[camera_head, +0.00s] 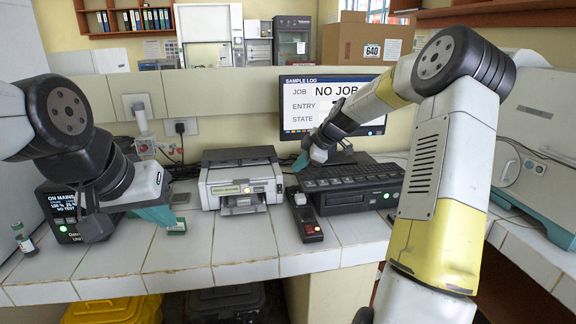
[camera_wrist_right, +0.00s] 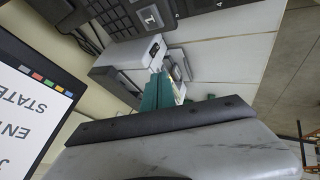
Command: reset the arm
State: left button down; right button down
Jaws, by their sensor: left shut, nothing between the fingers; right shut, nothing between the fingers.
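My right arm (camera_head: 445,160) rises from the lower right, bends at a high elbow and reaches left across the monitor. Its gripper (camera_head: 300,162) is shut and empty, above the bench between the printer and the keyboard. In the right wrist view its teal fingers (camera_wrist_right: 157,92) are together with nothing held. My left arm (camera_head: 80,140) comes in from the left edge. Its gripper (camera_head: 172,220) is shut and empty, low over the tiled bench.
A white printer (camera_head: 235,185), a black keyboard unit (camera_head: 350,185) and a handheld device (camera_head: 305,218) stand on the tiled bench (camera_head: 245,270). The monitor (camera_head: 315,100) reads "NO JOB". A dark display box (camera_head: 60,213) and small vial (camera_head: 24,240) are at left. A white machine (camera_head: 540,150) stands right.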

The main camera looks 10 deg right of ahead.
jog(key=s+a+r+m+h, duration=0.1)
jog(key=s+r+m, duration=0.3)
jog(key=s, duration=0.5)
jog(key=s+a+r+m+h, duration=0.1)
jog(key=s+r+m, duration=0.25)
jog(key=s, duration=0.55)
jog(key=s+a+r+m+h, duration=0.1)
jog(key=s+r+m, duration=0.35)
jog(key=s, duration=0.55)
jog(key=s+f+m, duration=0.1)
jog(key=s+m, duration=0.3)
jog(key=s, duration=0.6)
jog(key=shift+d+f, duration=0.2)
jog(key=shift+d, duration=0.15)
